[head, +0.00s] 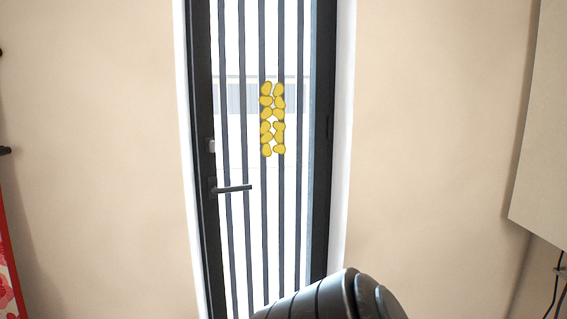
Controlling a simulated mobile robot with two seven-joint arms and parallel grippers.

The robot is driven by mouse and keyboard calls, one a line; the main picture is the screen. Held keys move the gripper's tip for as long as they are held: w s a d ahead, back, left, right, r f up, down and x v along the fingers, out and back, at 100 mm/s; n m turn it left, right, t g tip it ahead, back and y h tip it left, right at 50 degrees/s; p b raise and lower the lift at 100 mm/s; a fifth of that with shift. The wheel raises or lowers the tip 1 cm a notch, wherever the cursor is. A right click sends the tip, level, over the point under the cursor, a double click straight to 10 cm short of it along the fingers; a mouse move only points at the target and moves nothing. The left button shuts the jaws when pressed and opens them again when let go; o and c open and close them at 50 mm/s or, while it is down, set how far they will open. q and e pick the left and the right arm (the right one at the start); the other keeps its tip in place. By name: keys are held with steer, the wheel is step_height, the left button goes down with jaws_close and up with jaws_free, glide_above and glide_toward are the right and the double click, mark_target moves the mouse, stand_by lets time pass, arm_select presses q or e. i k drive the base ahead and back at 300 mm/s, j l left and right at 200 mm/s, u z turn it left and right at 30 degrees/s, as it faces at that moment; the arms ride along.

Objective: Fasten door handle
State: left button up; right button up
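A tall narrow door (325,200) with a dark frame and vertical dark bars stands ahead of me, and it looks closed. Its dark lever handle (234,188) sits on the left side of the frame and points right, roughly level. A small light-coloured lock piece (211,146) is above the handle. Whether the handle is loose cannot be told from here. A dark ribbed part of my arm shows at the bottom, right of the middle. Neither of my grippers is in view.
A cluster of yellow rounded shapes (266,101) is on the door bars. A pale box or cabinet (545,140) is on the right, with black cables (556,285) below it. A red-edged patterned item (7,275) is at the lower left. Bare beige wall flanks the door.

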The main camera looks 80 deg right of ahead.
mark_target(228, 190)
steer(key=z, duration=2.55)
